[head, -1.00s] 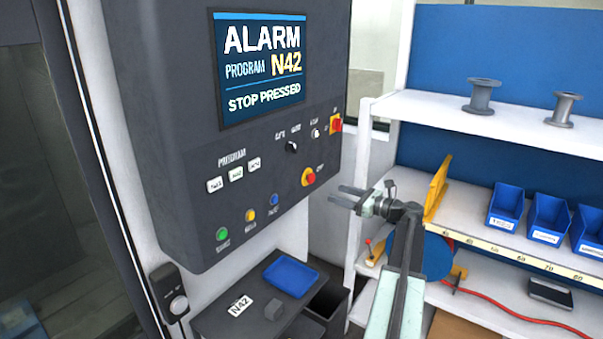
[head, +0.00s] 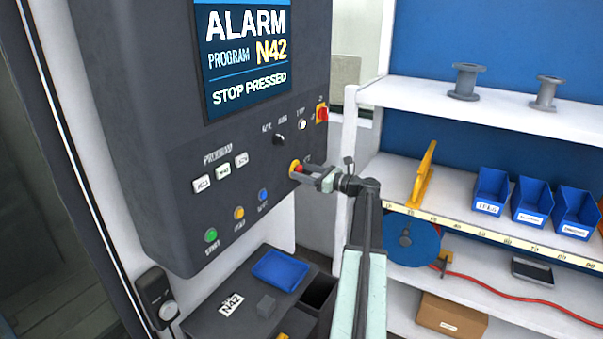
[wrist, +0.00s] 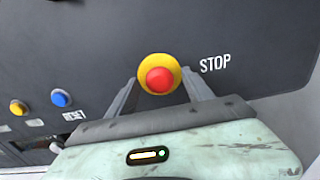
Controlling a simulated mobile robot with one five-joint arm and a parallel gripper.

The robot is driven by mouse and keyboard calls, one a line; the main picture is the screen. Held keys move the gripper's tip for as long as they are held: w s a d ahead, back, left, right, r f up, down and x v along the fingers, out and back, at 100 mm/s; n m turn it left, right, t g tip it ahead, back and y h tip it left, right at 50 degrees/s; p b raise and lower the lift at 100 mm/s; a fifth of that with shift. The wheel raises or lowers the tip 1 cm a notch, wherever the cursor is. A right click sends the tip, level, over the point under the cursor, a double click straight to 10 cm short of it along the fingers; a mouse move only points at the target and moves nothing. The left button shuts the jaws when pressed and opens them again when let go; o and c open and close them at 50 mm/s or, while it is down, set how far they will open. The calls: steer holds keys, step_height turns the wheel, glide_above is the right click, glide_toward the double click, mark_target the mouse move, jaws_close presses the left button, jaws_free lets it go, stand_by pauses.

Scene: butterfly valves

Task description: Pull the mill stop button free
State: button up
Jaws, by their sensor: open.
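The stop button is a red mushroom head (wrist: 160,80) on a yellow ring, beside the word STOP on the dark control panel (head: 170,120). In the head view the red button (head: 298,168) sits at the panel's lower right, partly hidden by my gripper (head: 302,172). In the wrist view my gripper (wrist: 161,88) is open, with one finger on each side of the button. I cannot tell whether the fingers touch it. The panel screen (head: 246,60) reads ALARM, PROGRAM N42, STOP PRESSED.
A red and yellow switch (head: 322,113) and a black knob (head: 279,139) are above the button. Green, yellow and blue buttons (head: 263,194) are lower left. Shelves with blue bins (head: 491,190) stand to the right.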

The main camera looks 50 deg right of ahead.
steer(key=shift+w, duration=0.2)
jaws_close()
steer(key=shift+s+d, duration=0.1)
steer(key=shift+s, duration=0.45)
jaws_free()
steer(key=v, duration=0.7)
steer(key=shift+s, duration=0.4)
